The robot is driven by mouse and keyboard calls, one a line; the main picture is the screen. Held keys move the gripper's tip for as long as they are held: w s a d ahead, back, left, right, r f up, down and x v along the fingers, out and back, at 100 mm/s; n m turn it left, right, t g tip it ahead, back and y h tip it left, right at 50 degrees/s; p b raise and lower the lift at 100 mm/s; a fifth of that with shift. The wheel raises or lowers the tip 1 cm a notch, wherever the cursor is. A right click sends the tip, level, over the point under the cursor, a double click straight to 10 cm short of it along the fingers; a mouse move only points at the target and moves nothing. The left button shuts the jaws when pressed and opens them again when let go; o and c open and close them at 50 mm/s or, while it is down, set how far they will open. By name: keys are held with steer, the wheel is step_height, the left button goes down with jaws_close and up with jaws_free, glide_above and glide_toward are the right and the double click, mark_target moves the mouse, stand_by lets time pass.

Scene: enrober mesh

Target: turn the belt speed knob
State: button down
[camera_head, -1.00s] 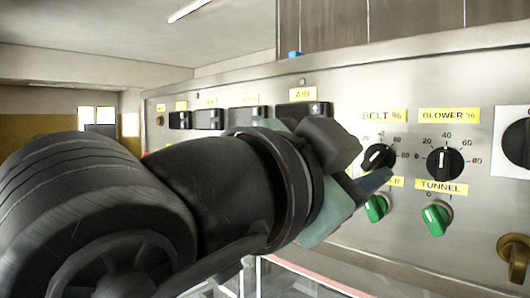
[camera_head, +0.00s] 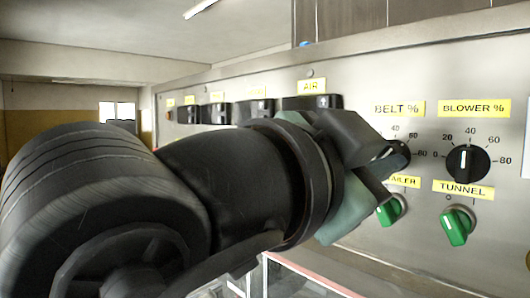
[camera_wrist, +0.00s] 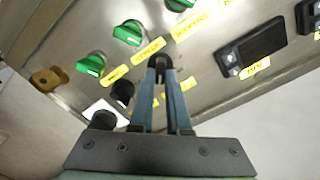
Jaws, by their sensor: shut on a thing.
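The belt speed knob (camera_head: 403,149) is a black round dial under the yellow "BELT %" label (camera_head: 399,109) on the steel panel. My gripper (camera_head: 388,162) reaches it from the left and hides most of its face and part of its scale. In the wrist view, the two blue-grey fingers of my gripper (camera_wrist: 159,70) come together at the black belt knob (camera_wrist: 158,62), one on each side, shut on it. Where its pointer stands cannot be read.
The black blower knob (camera_head: 466,163) is just right of the belt knob, its white mark pointing up. Green switches (camera_head: 456,227) and (camera_head: 390,210) sit below. Dark display modules (camera_head: 256,111) line the panel to the left.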

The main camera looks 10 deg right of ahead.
stand_by(0.4)
steer(key=n+p, duration=0.1)
steer(key=n, duration=0.3)
steer(key=shift+w+r+n, duration=0.1)
steer(key=shift+r+n, duration=0.05)
steer(key=shift+n, duration=0.15)
steer(key=shift+a+n+p, duration=0.1)
steer(key=shift+n+p, duration=0.3)
steer(key=shift+n, duration=1.1)
steer(key=c, duration=0.9)
jaws_free()
steer(key=shift+w, duration=0.1)
